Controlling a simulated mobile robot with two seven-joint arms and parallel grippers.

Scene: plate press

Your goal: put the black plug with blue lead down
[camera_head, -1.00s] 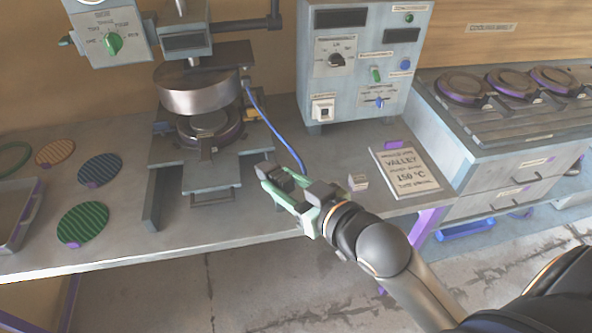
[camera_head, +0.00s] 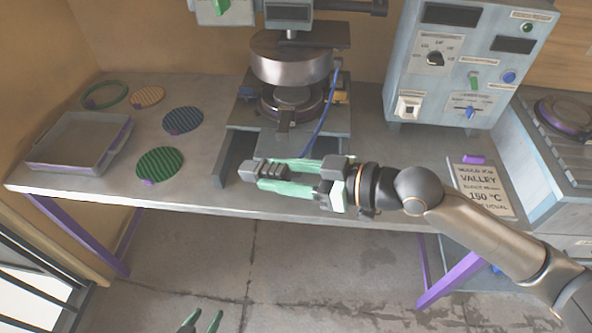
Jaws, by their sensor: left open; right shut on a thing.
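The blue lead (camera_head: 325,120) hangs from the right side of the press and runs down behind my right gripper. My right gripper (camera_head: 256,172) reaches in from the right and is shut on the black plug, in front of the press at the front part of the bench. The plug is mostly hidden by the fingers, and I cannot tell whether it touches the bench top. My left gripper (camera_head: 203,319) shows only its green fingertips at the bottom edge, open and empty, below the bench.
The press (camera_head: 290,68) stands behind my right gripper. A grey tray (camera_head: 60,175), a dark green disc (camera_head: 160,164), a blue disc (camera_head: 184,120) and an orange disc (camera_head: 147,96) lie left. A control box (camera_head: 450,95) and a sign (camera_head: 480,195) are right.

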